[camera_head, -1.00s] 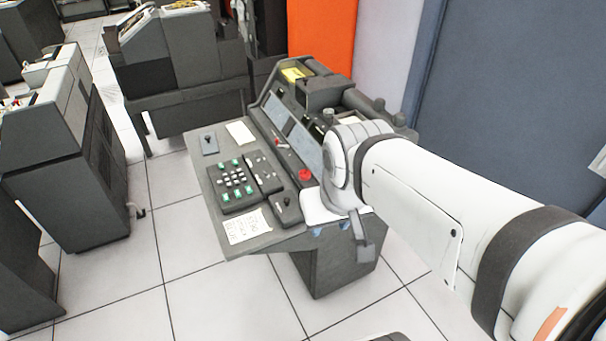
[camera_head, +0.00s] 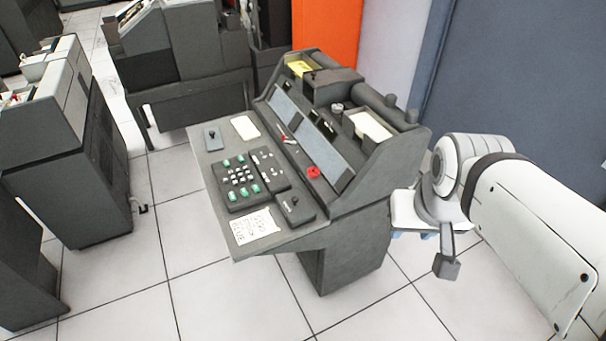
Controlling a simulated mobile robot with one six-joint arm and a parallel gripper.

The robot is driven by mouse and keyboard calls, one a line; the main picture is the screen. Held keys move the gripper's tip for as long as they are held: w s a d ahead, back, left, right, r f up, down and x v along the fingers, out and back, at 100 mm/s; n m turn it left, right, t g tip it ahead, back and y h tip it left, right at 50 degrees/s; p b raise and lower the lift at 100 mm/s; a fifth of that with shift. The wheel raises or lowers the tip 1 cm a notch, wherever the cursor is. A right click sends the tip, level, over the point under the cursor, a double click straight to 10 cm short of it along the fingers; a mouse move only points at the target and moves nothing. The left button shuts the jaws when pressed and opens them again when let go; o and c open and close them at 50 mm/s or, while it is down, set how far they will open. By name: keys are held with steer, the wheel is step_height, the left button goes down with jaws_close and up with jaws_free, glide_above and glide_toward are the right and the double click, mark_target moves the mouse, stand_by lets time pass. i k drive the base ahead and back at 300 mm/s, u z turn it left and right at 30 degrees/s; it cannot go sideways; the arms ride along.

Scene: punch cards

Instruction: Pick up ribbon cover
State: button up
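A dark grey keypunch machine (camera_head: 345,215) stands in the middle of the head view. A dark box-shaped cover (camera_head: 332,86) sits on its top, between a yellow card slot and a white card tray; it may be the ribbon cover, but I cannot tell for sure. My gripper (camera_head: 446,264) is at the right of the machine, apart from the top and lower than it. One dark finger hangs down; the rest is hidden by the wrist. Nothing is seen held, and I cannot tell if it is open or shut.
The keyboard (camera_head: 248,180) and a handwritten note (camera_head: 254,228) lie on the machine's desk. A red knob (camera_head: 313,172) is on its panel. Grey cabinets (camera_head: 75,145) stand at the left. A blue-grey wall (camera_head: 520,75) is behind my arm. The tiled floor in front is free.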

mark_target(294, 206)
steer(key=u, duration=0.05)
steer(key=i, duration=1)
steer(key=z, duration=0.05)
